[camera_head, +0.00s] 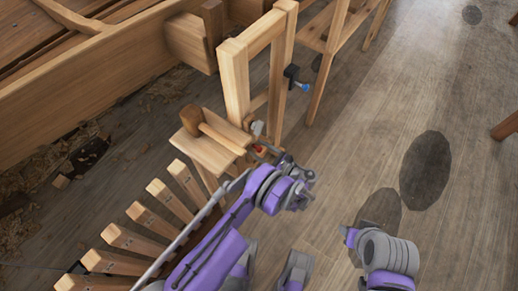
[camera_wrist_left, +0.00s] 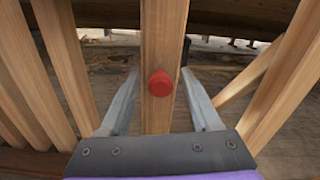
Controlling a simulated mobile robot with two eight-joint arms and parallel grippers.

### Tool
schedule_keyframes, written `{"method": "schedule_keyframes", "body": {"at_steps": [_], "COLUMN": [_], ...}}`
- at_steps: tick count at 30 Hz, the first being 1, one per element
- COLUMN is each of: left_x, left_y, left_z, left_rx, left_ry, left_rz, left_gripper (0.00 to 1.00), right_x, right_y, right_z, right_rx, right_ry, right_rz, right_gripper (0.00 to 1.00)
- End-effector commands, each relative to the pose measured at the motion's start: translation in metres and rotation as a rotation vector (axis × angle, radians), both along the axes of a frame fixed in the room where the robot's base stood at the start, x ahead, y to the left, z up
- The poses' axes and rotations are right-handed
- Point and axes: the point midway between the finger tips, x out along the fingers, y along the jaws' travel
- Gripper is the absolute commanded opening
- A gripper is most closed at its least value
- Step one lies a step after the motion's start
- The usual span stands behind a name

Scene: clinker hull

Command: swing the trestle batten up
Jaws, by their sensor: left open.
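The wooden trestle (camera_head: 236,82) stands upright at the upper middle of the head view. In the left wrist view, an upright wooden batten (camera_wrist_left: 161,40) bears a round red knob (camera_wrist_left: 159,83). A small red spot (camera_head: 260,149) shows beside the trestle in the head view. My left gripper (camera_head: 268,150) is at that spot. In the left wrist view its two grey fingers (camera_wrist_left: 160,98) are open, one on each side of the batten, with gaps showing. My right gripper's fingers are not visible. How the batten is joined to the trestle is hidden.
A row of several slats (camera_head: 128,240) runs along the lower left. The wooden hull (camera_head: 90,75) fills the upper left. A blue-handled clamp (camera_head: 296,80) hangs on the trestle. Floor at right is largely clear.

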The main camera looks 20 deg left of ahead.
Motion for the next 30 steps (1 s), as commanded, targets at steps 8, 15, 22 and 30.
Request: {"method": "schedule_keyframes", "body": {"at_steps": [8, 15, 22, 30], "left_x": [0.0008, 0.0008, 0.0007, 0.0005], "left_y": [0.0023, 0.0022, 0.0021, 0.0022], "left_z": [0.0001, 0.0001, 0.0000, -0.0001], "left_rx": [0.000, 0.000, 0.000, 0.000], "left_ry": [0.000, 0.000, 0.000, 0.000], "left_rz": [0.000, 0.000, 0.000, 0.001], "left_gripper": [0.65, 0.27, 0.00, 0.00], "right_x": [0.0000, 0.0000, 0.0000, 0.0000], "right_y": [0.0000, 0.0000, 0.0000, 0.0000], "right_z": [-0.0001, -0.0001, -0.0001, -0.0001], "right_rx": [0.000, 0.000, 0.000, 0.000], "right_ry": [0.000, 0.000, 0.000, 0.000], "right_rz": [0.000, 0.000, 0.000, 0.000], "right_gripper": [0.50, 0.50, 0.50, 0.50]}}
